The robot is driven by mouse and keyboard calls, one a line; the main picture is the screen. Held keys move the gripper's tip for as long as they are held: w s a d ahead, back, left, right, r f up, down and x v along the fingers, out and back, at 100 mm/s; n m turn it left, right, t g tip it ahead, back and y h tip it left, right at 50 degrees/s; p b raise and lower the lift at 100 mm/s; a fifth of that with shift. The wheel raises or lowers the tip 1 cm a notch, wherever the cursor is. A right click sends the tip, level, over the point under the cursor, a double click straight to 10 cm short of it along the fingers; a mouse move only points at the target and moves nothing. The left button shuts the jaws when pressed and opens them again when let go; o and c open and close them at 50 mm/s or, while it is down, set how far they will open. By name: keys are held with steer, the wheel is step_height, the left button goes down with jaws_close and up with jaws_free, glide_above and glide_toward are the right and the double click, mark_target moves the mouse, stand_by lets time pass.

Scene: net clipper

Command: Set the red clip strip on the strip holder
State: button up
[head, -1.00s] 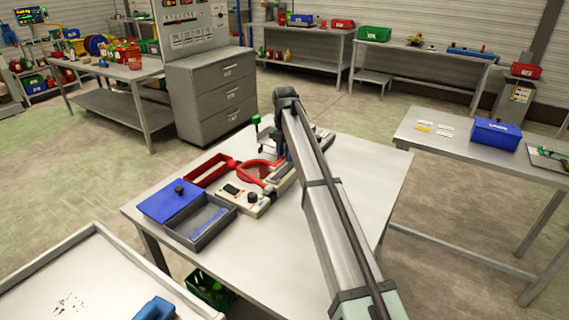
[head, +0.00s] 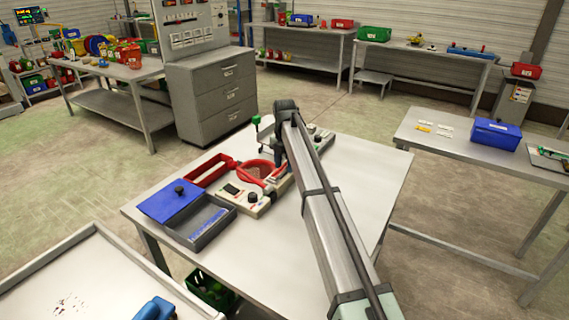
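The clipper machine (head: 238,197), a cream unit with dark knobs, sits on the near workbench. A curved red strip (head: 250,164), which looks like the clip strip, lies at the machine's back edge. My gripper (head: 281,163) is low over the machine, at the right end of the red strip. My arm and the small scale hide its fingertips, so I cannot tell whether it holds the strip. I cannot make out the strip holder apart from the rest of the machine.
A red open tray (head: 208,172) lies left of the machine. A green-topped handle (head: 256,120) rises behind. The workbench's right side (head: 372,180) is clear.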

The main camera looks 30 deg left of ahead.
mark_target(285, 166)
steer(key=shift+o, duration=0.5)
steer(key=shift+r, duration=0.1)
step_height(285, 166, up, 12)
stand_by(0.7)
